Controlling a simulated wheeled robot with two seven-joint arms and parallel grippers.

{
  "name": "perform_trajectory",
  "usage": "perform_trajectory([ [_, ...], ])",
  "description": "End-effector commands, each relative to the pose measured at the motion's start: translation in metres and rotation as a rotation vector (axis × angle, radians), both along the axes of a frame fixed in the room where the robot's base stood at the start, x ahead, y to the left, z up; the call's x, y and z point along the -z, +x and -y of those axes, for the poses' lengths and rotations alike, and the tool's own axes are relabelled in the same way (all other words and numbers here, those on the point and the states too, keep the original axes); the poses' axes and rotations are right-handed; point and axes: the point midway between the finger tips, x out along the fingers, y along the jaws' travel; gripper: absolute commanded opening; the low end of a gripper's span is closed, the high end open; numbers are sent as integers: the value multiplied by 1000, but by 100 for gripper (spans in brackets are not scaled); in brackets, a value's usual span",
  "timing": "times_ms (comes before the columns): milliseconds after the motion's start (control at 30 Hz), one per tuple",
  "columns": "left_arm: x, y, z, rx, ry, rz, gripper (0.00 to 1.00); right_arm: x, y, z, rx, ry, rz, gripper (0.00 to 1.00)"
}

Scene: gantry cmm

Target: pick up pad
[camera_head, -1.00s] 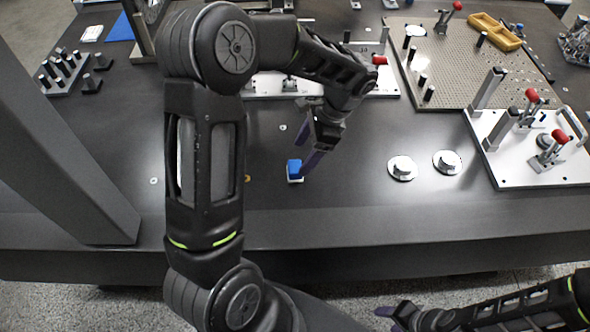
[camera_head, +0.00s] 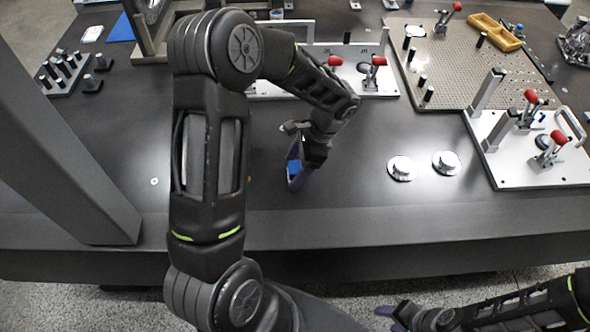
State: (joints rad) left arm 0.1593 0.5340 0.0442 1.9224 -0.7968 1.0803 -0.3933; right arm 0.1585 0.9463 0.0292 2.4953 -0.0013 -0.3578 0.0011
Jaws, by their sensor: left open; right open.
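The pad (camera_head: 293,168) is a small blue block on the dark table, near its front edge. My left gripper (camera_head: 296,176) is open, with its purple fingers lowered around the pad, one finger on each side as seen from the head. Part of the pad is hidden by the fingers, and whether they touch it cannot be told. My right gripper (camera_head: 392,314) is low at the bottom of the view, in front of the table and away from the pad.
Two round metal discs (camera_head: 401,168) lie right of the pad. A white fixture plate with red-handled clamps (camera_head: 520,165) stands further right. A perforated plate (camera_head: 455,70) and another clamp plate (camera_head: 385,84) lie behind. A grey column (camera_head: 60,140) rises at left.

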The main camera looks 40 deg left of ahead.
Motion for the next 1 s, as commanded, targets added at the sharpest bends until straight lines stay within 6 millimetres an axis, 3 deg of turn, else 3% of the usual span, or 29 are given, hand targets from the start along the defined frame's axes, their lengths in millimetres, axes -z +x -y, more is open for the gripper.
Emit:
perform_trajectory([
  [467, -1, 0, 0, 0, 1, 1, 73, 0, 0, 0, 0, 0, 0, 47],
  [1000, -1, 0, 0, 0, 1, 1, 30, 0, 0, 0, 0, 0, 0, 47],
])
